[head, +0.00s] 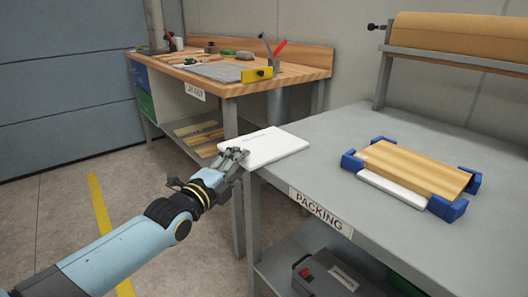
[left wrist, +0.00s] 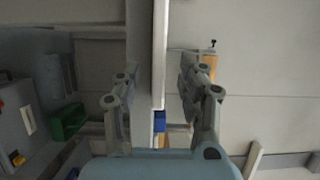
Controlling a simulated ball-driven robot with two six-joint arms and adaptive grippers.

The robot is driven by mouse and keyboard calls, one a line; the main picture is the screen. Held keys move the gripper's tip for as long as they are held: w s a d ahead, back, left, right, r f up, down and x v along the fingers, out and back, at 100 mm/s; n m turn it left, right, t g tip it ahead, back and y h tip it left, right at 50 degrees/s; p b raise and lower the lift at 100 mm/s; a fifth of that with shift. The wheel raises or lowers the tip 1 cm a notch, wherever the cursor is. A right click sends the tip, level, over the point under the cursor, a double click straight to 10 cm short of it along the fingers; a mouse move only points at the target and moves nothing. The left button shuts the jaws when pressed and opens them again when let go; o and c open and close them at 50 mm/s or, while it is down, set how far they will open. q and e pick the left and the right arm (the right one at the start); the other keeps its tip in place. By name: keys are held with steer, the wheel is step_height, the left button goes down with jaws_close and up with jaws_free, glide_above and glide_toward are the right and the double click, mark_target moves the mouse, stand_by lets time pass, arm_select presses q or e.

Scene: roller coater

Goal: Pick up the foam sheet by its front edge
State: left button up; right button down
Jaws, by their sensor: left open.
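The foam sheet (head: 270,145) is a flat white slab lying at the near left corner of the grey packing table. In the left wrist view the open fingers (left wrist: 158,75) stand either side of a pale strip (left wrist: 159,50), which looks like the sheet seen edge-on. I cannot tell whether either finger touches it. My right gripper is not in view.
On the packing table (head: 325,150), a wooden board (head: 415,165) rests in blue corner blocks (head: 447,207) over another white slab (head: 392,188). A brown roll (head: 460,35) stands behind. A grey case (head: 325,275) lies on the lower shelf. A wooden workbench (head: 290,75) with tools stands farther back.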

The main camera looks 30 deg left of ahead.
arm_select(q)
steer(key=shift+w+f+b, duration=0.35)
steer(key=shift+w+b, duration=0.05)
steer(key=shift+w, duration=0.7)
steer(key=shift+w+r, duration=0.15)
steer(key=shift+r, duration=0.15)
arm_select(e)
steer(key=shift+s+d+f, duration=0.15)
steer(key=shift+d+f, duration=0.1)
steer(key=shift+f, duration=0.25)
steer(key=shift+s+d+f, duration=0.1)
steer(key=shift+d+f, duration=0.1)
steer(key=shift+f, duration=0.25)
arm_select(q)
jaws_close()
